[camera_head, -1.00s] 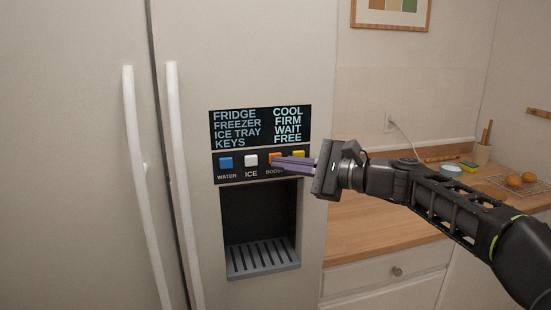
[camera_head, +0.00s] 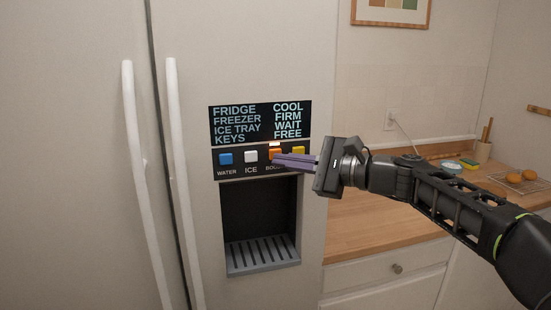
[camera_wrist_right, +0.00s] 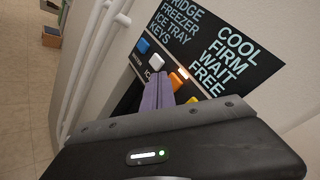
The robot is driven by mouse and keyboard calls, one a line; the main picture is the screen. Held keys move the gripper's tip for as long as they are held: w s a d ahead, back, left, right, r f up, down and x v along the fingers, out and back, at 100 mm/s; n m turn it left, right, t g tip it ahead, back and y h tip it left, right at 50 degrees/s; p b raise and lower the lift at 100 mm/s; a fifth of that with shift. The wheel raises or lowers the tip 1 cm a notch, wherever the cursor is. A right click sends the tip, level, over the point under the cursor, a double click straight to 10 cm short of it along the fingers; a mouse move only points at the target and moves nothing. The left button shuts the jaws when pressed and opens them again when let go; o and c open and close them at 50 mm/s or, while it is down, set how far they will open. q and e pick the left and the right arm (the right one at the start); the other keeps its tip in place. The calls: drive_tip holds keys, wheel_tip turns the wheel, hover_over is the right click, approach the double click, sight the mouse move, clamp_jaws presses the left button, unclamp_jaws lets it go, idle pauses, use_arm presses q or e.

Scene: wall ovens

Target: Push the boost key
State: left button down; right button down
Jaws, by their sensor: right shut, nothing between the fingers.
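The orange boost key (camera_head: 274,152) is third in the row of keys on the fridge's dispenser panel; its label is partly covered. A small lit strip (camera_head: 275,144) glows just above it, and it also shows in the right wrist view (camera_wrist_right: 183,73). My right gripper (camera_head: 277,161) is shut and empty, its purple fingers pointing left with the tips at the lower part of the orange key. In the right wrist view the fingertips (camera_wrist_right: 158,82) overlap the orange key's (camera_wrist_right: 176,81) left side; they look to be touching it. My left gripper is out of view.
Blue water key (camera_head: 226,159), white ice key (camera_head: 251,157) and partly hidden yellow key (camera_head: 298,151) flank it. The display (camera_head: 260,122) above reads cool, firm, wait, free. A dispenser recess (camera_head: 260,215) lies below. A wooden counter (camera_head: 375,220) is at right.

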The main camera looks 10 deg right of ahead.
drive_tip(key=shift+s, duration=0.3)
drive_tip(key=s+b, duration=0.4)
drive_tip(key=s, duration=0.2)
drive_tip(key=shift+d, duration=0.2)
